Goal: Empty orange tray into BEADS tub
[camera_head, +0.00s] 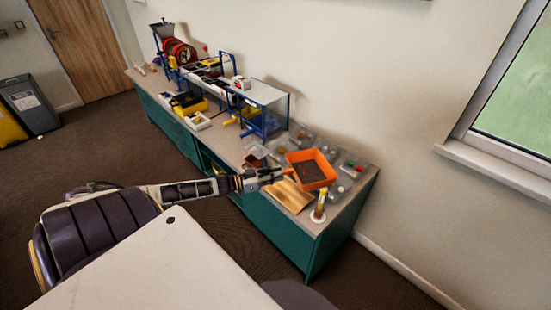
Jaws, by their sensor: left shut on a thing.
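The orange tray (319,186) is at the right end of the bench, with a dark brown inside; I cannot tell what lies in it. It looks a little tilted. My left gripper (280,172) is at the tray's left side, shut on its edge. Clear tubs (345,170) with small coloured contents stand behind and to the right of the tray, partly hidden by it. I cannot read any label, so I cannot tell which is the BEADS tub. My right gripper is not in view.
A tan ridged piece (287,195) lies in front of the tray. A blue-framed rack (262,95) and other gear fill the bench to the left. The wall is close behind.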

